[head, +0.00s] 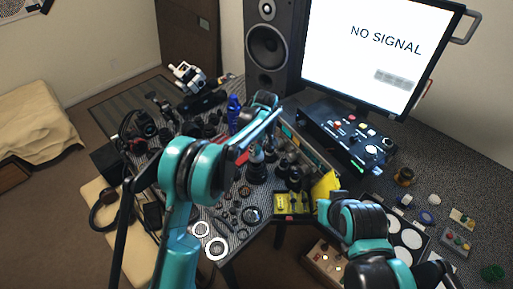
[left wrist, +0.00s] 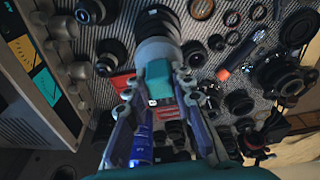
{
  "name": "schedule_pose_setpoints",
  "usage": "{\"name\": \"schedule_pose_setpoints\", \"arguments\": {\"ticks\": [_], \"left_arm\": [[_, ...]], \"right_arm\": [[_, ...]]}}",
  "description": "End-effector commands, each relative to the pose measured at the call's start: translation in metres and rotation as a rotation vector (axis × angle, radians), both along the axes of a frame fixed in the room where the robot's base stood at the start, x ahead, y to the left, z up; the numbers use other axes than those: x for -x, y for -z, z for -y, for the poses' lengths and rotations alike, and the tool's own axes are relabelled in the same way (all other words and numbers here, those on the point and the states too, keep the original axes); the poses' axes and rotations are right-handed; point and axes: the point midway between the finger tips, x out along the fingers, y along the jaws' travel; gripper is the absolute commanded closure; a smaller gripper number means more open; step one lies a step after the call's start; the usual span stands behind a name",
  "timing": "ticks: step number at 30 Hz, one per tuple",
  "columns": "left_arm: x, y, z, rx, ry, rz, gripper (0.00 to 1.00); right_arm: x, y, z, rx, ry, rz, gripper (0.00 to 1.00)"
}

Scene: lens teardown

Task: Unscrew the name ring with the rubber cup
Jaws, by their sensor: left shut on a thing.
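My left gripper (left wrist: 160,95) is shut on a teal block-like grip (left wrist: 158,75) in the left wrist view. A grey round cup (left wrist: 158,48), apparently the rubber cup, is directly beyond that grip. It lines up with a black lens (left wrist: 155,20), which shows as an upright dark barrel in the head view (head: 257,174). The cup seems to sit on or just over the lens front; contact cannot be told. The name ring is hidden or too small to make out. In the head view my left forearm partly covers the gripper.
Other lenses and loose rings crowd the striped mat, with a ring (left wrist: 200,9) close to the lens. A blue bottle (head: 233,115) stands behind. A control panel (left wrist: 35,85) is close on the left in the wrist view. A yellow case (head: 293,203) is at the mat's right.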

Motion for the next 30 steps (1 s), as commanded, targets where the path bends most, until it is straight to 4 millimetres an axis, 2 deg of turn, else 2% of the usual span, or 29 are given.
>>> {"name": "schedule_pose_setpoints", "arguments": {"ticks": [3,9,14,22,30], "left_arm": [[0.001,-0.002,-0.001,0.0,0.153,0.0,1.0],[0.001,-0.002,-0.001,-0.001,0.276,-0.001,1.0],[0.001,0.008,-0.001,-0.001,0.285,-0.001,1.0],[0.001,0.035,0.0,-0.001,0.283,-0.001,1.0],[0.001,0.034,0.0,-0.001,0.283,-0.001,1.0]], "right_arm": [[0.0,-0.001,0.0,0.0,0.0,0.0,1.0],[0.0,-0.001,0.0,0.0,0.0,0.0,1.0],[0.0,0.005,0.0,0.0,0.0,0.0,1.0],[0.0,0.021,0.0,0.0,0.0,0.0,1.0],[0.0,0.021,0.0,0.0,0.0,0.0,1.0]]}}
